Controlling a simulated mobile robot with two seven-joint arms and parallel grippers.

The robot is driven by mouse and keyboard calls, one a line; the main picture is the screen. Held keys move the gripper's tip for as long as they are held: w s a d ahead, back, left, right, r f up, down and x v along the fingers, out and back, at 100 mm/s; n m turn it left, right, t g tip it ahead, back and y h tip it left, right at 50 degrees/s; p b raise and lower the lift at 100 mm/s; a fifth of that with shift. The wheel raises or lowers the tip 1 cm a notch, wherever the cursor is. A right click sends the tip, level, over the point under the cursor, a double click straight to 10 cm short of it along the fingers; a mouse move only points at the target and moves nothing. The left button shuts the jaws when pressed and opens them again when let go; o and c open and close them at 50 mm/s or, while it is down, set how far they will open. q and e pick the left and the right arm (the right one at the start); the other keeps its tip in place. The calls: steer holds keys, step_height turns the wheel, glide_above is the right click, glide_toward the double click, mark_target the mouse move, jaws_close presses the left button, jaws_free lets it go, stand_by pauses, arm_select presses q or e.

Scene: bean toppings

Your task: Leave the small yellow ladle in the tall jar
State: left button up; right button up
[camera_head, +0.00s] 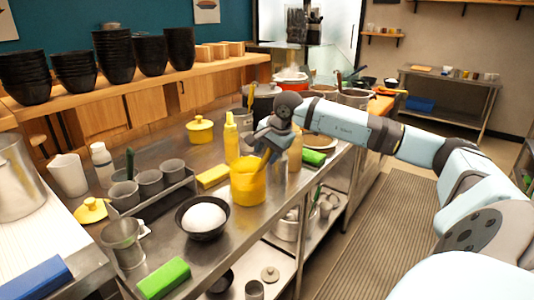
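A yellow, open-topped jar (247,187) stands on the steel counter behind the bowl of white food. My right gripper (266,152) points down at the jar's mouth, with its fingers at or just over the rim. A thin orange-yellow piece shows by the fingers; I cannot tell whether it is the ladle's handle, or whether the fingers are closed on it. The inside of the jar is hidden. Another yellow handle (251,96) sticks up by a dark pot farther back. My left gripper is not in view.
A dark bowl of white food (205,218) sits in front of the jar. Yellow bottles (231,140) stand behind it. A rack of grey cups (150,183) is to the left. Green blocks (164,279) lie near the counter's front edge and farther right.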

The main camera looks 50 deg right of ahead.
steer(key=v, duration=1.3)
steer(key=shift+s+r+p, duration=0.2)
steer(key=shift+r+p, duration=0.15)
